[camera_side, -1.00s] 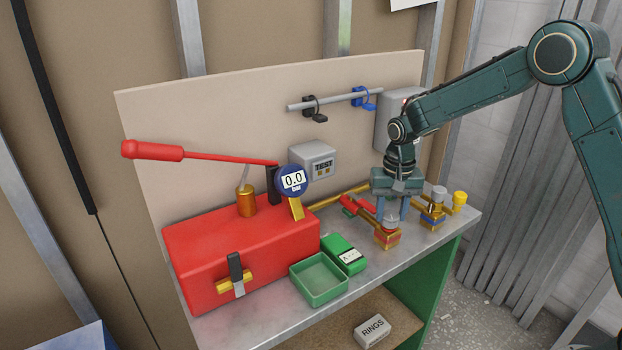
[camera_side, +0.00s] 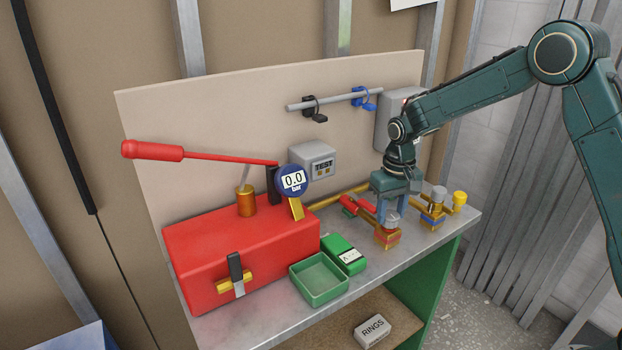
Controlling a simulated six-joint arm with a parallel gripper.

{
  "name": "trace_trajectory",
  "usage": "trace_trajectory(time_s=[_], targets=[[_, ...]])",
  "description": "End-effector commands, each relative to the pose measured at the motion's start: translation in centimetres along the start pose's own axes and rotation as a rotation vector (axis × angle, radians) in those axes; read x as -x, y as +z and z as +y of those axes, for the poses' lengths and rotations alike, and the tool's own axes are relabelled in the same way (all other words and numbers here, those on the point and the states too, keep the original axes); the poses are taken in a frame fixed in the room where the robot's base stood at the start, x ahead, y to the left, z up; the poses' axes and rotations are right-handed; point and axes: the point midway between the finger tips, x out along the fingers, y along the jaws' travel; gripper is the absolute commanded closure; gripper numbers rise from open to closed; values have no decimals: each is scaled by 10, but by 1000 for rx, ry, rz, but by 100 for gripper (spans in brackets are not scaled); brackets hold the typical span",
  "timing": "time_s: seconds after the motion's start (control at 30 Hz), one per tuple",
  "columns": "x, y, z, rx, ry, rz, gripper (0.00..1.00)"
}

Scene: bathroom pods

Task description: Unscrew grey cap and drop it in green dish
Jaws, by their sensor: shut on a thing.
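My gripper (camera_side: 391,216) points straight down over this fitting and is shut on the grey cap. The fingers partly hide the cap. The green dish (camera_side: 320,280) is open and empty, on the bench to the left of the fitting. A second grey cap (camera_side: 439,193) stands on another brass fitting to the right, beside a yellow cap (camera_side: 460,198).
A green case (camera_side: 343,254) lies between the dish and the fitting. A red pump box (camera_side: 240,260) with a long red handle (camera_side: 155,151) and a gauge (camera_side: 292,180) fills the left. Padlocks hang on a rail (camera_side: 335,100) behind.

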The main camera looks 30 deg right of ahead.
Motion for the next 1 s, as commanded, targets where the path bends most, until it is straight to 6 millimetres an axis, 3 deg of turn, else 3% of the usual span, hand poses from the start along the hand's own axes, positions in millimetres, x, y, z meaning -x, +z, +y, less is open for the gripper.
trace_trajectory(time_s=[0.23,0.5,0.53,0.6,1.0], targets=[[1,-1,0,144,0,3,83],[1,-1,0,157,0,3,83],[1,-1,0,157,0,3,57],[1,0,0,157,0,2,48],[0,0,0,154,0,0,48]])
